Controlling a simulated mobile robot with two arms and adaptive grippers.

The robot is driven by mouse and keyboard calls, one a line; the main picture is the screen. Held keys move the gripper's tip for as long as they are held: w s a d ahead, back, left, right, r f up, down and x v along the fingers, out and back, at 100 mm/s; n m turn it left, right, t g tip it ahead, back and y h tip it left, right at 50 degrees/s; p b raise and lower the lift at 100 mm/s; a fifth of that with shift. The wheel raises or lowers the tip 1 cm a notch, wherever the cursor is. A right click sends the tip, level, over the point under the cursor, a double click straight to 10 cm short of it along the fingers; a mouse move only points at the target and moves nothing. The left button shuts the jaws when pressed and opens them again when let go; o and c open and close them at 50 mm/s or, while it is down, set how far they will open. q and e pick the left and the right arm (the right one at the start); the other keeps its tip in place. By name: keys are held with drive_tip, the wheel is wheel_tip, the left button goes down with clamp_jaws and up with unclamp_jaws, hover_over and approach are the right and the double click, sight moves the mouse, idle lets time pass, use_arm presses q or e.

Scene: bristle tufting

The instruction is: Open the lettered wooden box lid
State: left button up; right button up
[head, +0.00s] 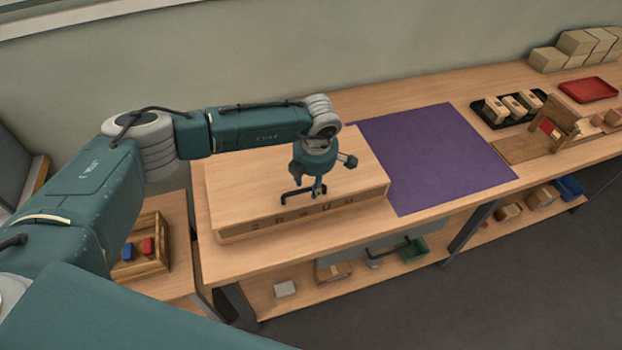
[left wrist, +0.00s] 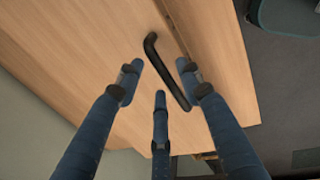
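The wooden box (head: 232,233) with dark letters along its front sits on the bench, its flat lid (head: 250,172) down and shut. A black bar handle (head: 287,195) is fixed on the lid near the front edge; it also shows in the left wrist view (left wrist: 168,76). My left gripper (head: 316,188) is over the handle, pointing down. In the left wrist view its three blue fingers (left wrist: 160,83) are spread, with the handle running between their tips. Whether any finger touches the handle, I cannot tell. My right gripper is in neither view.
A purple mat (head: 435,155) lies right of the box. Beyond it are a black tray (head: 483,112) of small blocks, a red tray (head: 588,90) and stacked boxes (head: 578,43). A wooden crate (head: 150,262) with red and blue pieces stands left of the box.

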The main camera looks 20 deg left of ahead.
use_arm(q)
drive_tip(key=shift+f, duration=0.2)
drive_tip(key=shift+c, duration=0.5)
clamp_jaws()
drive_tip(key=shift+w+r, duration=0.1)
drive_tip(key=shift+r, duration=0.05)
